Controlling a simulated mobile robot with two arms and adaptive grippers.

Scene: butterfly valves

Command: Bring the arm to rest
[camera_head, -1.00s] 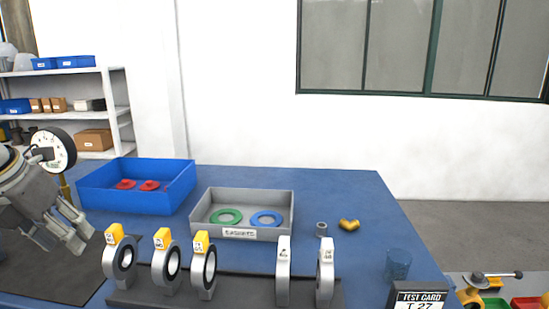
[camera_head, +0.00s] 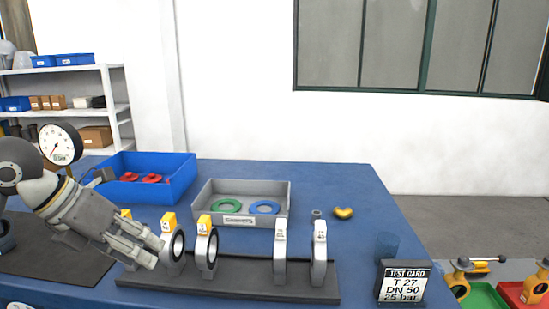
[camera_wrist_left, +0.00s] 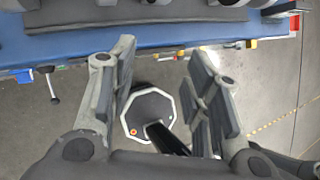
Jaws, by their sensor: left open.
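My left gripper (camera_head: 143,247) comes in from the left in the head view, over the left end of the dark rack (camera_head: 230,283). It partly hides the leftmost yellow-tagged valve (camera_head: 126,213). In the left wrist view the left gripper (camera_wrist_left: 165,70) has its fingers wide apart with nothing between them. Below them are the grey floor and a dark octagonal base plate. Two more yellow-tagged valves (camera_head: 173,245) (camera_head: 207,248) and two white-tagged valves (camera_head: 280,252) (camera_head: 319,253) stand upright in the rack. My right gripper is not in view.
A blue bin (camera_head: 180,187) with red rings and a grey gasket tray (camera_head: 286,205) with a green and a blue ring stand behind the rack. A pressure gauge (camera_head: 60,144) rises beside the arm. A test card (camera_head: 404,283) stands at the right.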

